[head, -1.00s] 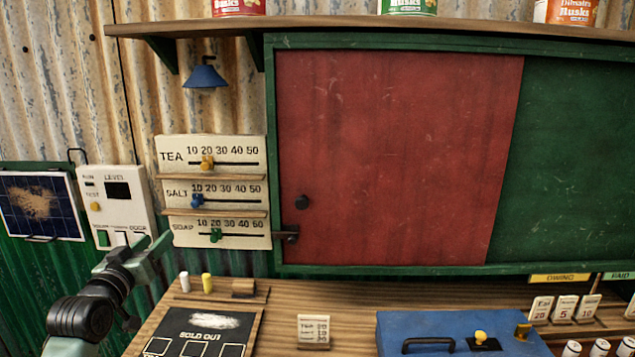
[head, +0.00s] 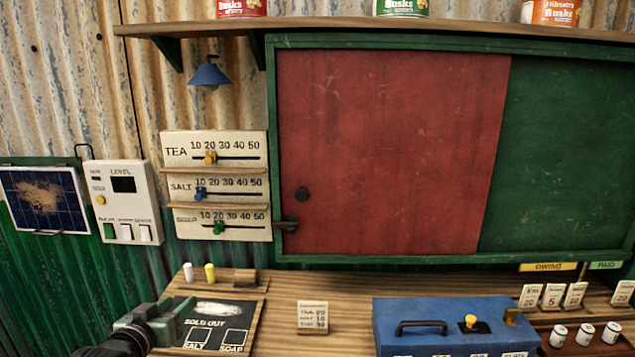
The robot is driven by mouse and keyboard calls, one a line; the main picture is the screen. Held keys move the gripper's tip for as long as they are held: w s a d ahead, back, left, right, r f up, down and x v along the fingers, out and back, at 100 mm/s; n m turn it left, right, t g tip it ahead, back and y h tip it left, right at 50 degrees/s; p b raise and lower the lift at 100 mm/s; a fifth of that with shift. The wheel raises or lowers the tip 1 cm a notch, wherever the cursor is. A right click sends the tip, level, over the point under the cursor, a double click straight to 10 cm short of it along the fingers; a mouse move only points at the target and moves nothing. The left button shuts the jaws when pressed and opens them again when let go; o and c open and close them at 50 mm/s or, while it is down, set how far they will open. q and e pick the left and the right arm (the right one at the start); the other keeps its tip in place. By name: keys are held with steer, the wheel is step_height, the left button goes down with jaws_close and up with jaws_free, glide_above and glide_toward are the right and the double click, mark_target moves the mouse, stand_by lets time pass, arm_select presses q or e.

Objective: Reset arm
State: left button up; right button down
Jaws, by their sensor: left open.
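My left gripper (head: 150,318) is low at the left of the head view, open, with its green-grey jaws over the left edge of the chalkboard (head: 240,312). No object shows between the jaws. The gripper and its dark wrist hide the board's lower left part. My right gripper is not in view.
A white control box (head: 125,178) with a green and two white switches hangs on the wall beside a dusty solar panel (head: 45,200). Tea, salt and soap slider boards (head: 215,150) are right of it. A blue box (head: 390,312) and a small price card (head: 312,316) stand on the counter.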

arm_select(q)
steer(key=s+d+f+m+g, duration=0.1)
steer(key=s+d+f+g, duration=0.2)
steer(key=s+f, duration=0.45)
steer(key=s+d+f+m+g, duration=0.1)
steer(key=s+d+f+g, duration=0.1)
steer(key=s+d+f, duration=0.4)
steer(key=s+f+g+y, duration=0.1)
steer(key=s+f+g, duration=0.2)
steer(key=s, duration=0.9)
steer(key=s+f+g, duration=0.3)
steer(key=s+f, duration=0.1)
steer(key=s, duration=0.9)
step_height(320, 180, down, 24)
steer(key=d+g, duration=0.1)
steer(key=s+a+f+g, duration=0.1)
steer(key=s+a+f, duration=0.2)
steer(key=s+f, duration=1.4)
steer(key=shift+s+f+m+g, duration=0.3)
steer(key=shift+s+f+m, duration=0.1)
steer(key=shift+f, duration=0.25)
